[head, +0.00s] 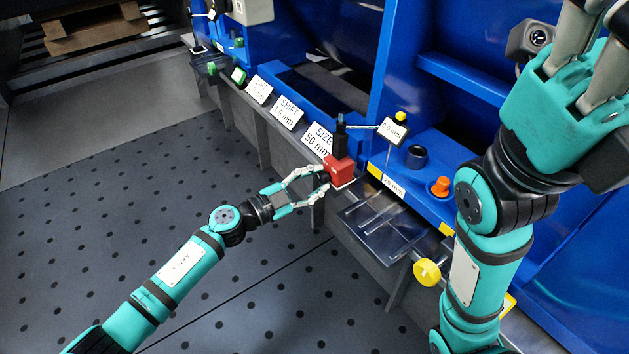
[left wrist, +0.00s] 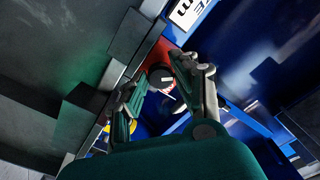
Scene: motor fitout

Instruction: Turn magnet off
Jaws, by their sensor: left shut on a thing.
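The magnet is a red block (head: 340,172) with a black upright post (head: 340,138), standing on the ledge of the blue machine in the head view. A round black knob with a white mark (left wrist: 160,77) sits on the red block's near side in the left wrist view. My left gripper (head: 322,184) reaches in from the left and is shut on this knob, one finger on each side. The fingers partly hide the knob in the head view. My right gripper (head: 592,55) is raised at the upper right, away from the magnet, with its fingertips cut off or unclear.
A thin rod with a "0.0 mm" tag (head: 394,131) extends right from the post. An orange knob (head: 440,187) and a dark cup (head: 416,157) stand on the blue ledge. A yellow knob (head: 427,272) sticks out below. The dotted floor (head: 120,220) at left is clear.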

